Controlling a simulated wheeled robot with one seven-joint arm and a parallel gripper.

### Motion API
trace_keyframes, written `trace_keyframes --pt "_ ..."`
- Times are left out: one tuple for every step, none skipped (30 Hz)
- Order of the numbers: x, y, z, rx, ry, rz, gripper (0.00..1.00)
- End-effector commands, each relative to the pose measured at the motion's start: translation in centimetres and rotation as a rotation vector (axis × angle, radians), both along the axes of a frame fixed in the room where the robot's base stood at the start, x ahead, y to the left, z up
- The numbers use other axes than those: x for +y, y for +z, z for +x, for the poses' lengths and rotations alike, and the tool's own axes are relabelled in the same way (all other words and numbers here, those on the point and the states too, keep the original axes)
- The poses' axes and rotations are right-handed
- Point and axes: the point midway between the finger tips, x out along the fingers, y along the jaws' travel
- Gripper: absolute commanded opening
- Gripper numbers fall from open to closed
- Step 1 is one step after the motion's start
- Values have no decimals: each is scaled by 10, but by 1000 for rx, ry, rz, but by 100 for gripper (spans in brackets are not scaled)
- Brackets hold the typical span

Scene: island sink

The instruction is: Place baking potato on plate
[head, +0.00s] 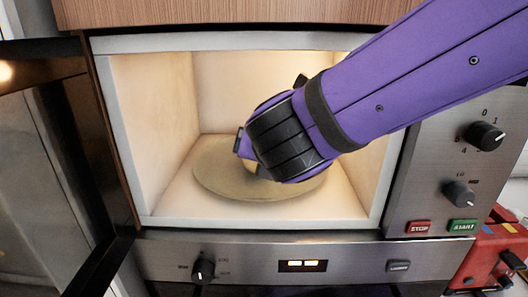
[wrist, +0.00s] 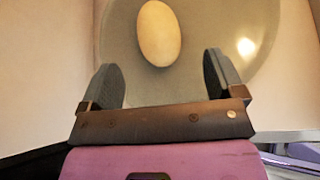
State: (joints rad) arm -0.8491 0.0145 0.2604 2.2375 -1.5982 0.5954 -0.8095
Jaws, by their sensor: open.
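The baking potato (wrist: 159,33) is a pale, smooth oval. In the wrist view it lies on a round grey-green disc (wrist: 120,48), which looks like the microwave's turntable or a plate. In the head view the same disc (head: 215,180) lies flat on the floor of the open microwave, and my gripper (head: 243,150) mostly hides the potato. In the wrist view my gripper (wrist: 160,72) is open, with one finger on each side and a wide gap between them. The potato is just ahead of the fingertips, roughly centred between them, with no visible contact.
The microwave's pale side wall (head: 160,125) and frame (head: 260,222) surround my arm, which enters from the upper right. The dark door (head: 60,160) stands open at the left. Knobs and stop and start buttons (head: 462,226) are at the right. A red appliance (head: 490,250) stands at lower right.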

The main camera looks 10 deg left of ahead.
Motion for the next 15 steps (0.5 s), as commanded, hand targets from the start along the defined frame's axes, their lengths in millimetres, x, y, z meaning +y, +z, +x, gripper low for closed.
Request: trace_keyframes --pt "-3 6 -8 -2 1 2 88" --pt "-5 8 -12 -2 1 2 88" --pt "-7 11 -17 -2 1 2 88" --pt "-8 13 -20 -2 0 1 88" --pt "-10 15 -23 -2 0 2 88" --pt "-11 18 -27 -2 0 2 88" --pt "-12 19 -29 -1 0 2 88" --pt "-13 20 -31 -1 1 1 88" --pt "-14 22 -33 -1 1 1 88" --pt "-15 23 -35 -1 1 1 88" --pt "-15 23 -36 0 0 1 88" --pt "-16 24 -37 0 1 1 88" --pt "-16 24 -38 0 1 1 88" --pt "-16 24 -38 0 1 -1 88" --pt "-16 24 -38 0 1 -1 88"
